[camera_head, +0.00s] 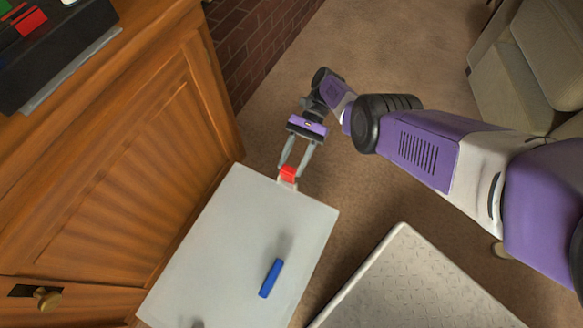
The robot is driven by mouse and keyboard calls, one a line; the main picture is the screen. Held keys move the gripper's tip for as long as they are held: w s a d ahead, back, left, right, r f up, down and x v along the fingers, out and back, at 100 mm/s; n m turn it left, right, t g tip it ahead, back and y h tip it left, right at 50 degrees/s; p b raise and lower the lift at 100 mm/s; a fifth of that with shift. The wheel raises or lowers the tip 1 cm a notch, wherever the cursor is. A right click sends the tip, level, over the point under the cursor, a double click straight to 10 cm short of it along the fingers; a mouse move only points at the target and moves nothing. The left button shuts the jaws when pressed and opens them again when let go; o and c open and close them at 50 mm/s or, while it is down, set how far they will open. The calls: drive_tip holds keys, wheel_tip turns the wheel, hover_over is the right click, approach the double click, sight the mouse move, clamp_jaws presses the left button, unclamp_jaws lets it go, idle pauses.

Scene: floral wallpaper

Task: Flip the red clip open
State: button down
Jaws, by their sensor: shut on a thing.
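The red clip (288,173) sits at the far edge of a light grey board (222,240), near the board's top corner. A small pale piece shows just below the clip, at the board's edge. My gripper (289,171) reaches down from above in the picture, with its two grey fingers on either side of the red clip and shut on it. The fingertips hide the sides of the clip. Whether the clip is tilted cannot be told at this size.
A blue bar (271,278) lies on the board. A wooden cabinet (120,150) with a brass knob (47,298) stands at left, with a black box (60,45) on top. A grey textured slab (410,285) is at lower right. A beige chair (540,60) stands upper right. Carpet is open beyond the gripper.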

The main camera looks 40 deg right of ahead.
drive_tip(key=shift+w+d+f+y+b, duration=0.15)
drive_tip(key=shift+f+y+b, duration=0.25)
drive_tip(key=shift+b, duration=0.4)
drive_tip(key=shift+r, duration=0.25)
drive_tip(key=c, duration=0.8)
unclamp_jaws()
drive_tip(key=shift+d+r, duration=0.1)
drive_tip(key=shift+d, duration=0.05)
